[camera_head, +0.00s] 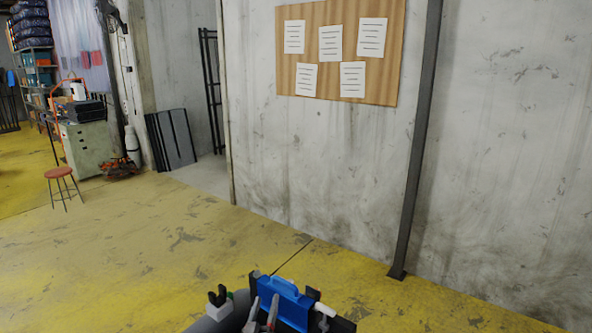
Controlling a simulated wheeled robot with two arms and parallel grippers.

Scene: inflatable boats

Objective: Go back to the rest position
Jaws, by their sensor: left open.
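My left gripper (262,309) shows at the bottom edge, with its two grey and red fingers apart. A blue item (286,303) with a raised, handle-like top is just beyond and to the right of the fingers. I cannot tell whether they touch it. A rounded grey surface (213,316) lies to the left, cut off by the frame, with a small black forked part (217,296) and white and green bits by it. My right gripper does not show.
Worn yellow floor (150,250) is open ahead and to the left. A concrete wall (330,170) with a cork board (380,80) and a dark post (416,150) stands ahead. A red stool (60,173), a cabinet (88,145) and dark panels (170,138) are far left.

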